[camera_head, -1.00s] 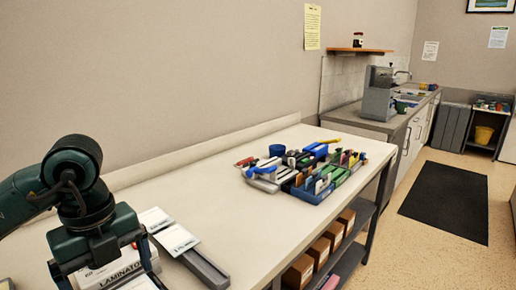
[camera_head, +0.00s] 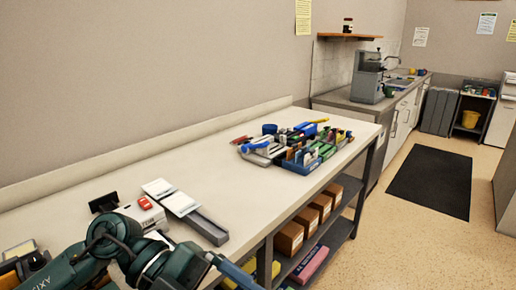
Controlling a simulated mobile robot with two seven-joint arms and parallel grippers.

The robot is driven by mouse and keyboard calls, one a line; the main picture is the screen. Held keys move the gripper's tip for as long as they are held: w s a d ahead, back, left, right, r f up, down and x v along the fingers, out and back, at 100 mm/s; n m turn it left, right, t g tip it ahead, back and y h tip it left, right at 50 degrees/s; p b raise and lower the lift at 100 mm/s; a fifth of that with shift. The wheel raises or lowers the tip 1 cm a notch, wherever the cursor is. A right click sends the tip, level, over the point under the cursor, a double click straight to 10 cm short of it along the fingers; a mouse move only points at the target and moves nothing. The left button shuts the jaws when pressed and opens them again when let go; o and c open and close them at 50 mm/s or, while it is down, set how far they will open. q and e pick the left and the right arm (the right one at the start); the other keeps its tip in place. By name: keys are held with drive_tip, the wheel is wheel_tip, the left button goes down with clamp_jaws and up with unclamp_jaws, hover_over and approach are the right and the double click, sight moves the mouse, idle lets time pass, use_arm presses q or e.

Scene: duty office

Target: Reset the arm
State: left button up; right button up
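My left arm, dark green, comes in from the lower left and bends across the near end of the white bench (camera_head: 100,178). Its wrist end, with my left gripper (camera_head: 190,268), is at the bottom edge of the view, at the bench's front side. The fingers are not clear there, so I cannot tell whether they are open or shut. I see nothing clearly held. My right arm and gripper are not in view.
Behind my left arm stand the laminator (camera_head: 147,217) and a grey tray (camera_head: 208,228) with white cards (camera_head: 180,204). A blue organizer (camera_head: 312,164) with stationery is farther along the bench. Cardboard boxes (camera_head: 289,238) sit on the shelf below. The floor at right is clear around a dark mat (camera_head: 432,180).

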use_arm(q)
drive_tip(key=w+d+r+n+t+h, duration=0.35)
drive_tip(key=n+t+h, duration=0.25)
drive_tip(key=h, duration=0.4)
drive_tip(key=w+a+f+n+t+y, duration=0.4)
drive_tip(key=f+n+t+y, duration=0.1)
drive_tip(key=n+t, duration=0.4)
drive_tip(key=w+a+f+n+t+y, duration=0.3)
drive_tip(key=f+n+t+y, duration=0.2)
drive_tip(key=n+t, duration=0.35)
drive_tip(key=s+a+f+n+g+y, duration=0.2)
drive_tip(key=s+f+y, duration=0.1)
drive_tip(key=f, duration=0.4)
drive_tip(key=s+a+f+n+g+y+p, duration=0.1)
drive_tip(key=s+a+f+n+g+y, duration=0.1)
drive_tip(key=f, duration=0.5)
drive_tip(key=s+a+f+n+g+y+p, duration=0.1)
drive_tip(key=s+a+f+n+g+y, duration=0.1)
drive_tip(key=f, duration=0.5)
drive_tip(key=s+g+y, duration=0.1)
drive_tip(key=s+y, duration=0.1)
drive_tip(key=s, duration=0.1)
drive_tip(key=shift+s+a+f, duration=0.3)
drive_tip(key=shift+f, duration=0.05)
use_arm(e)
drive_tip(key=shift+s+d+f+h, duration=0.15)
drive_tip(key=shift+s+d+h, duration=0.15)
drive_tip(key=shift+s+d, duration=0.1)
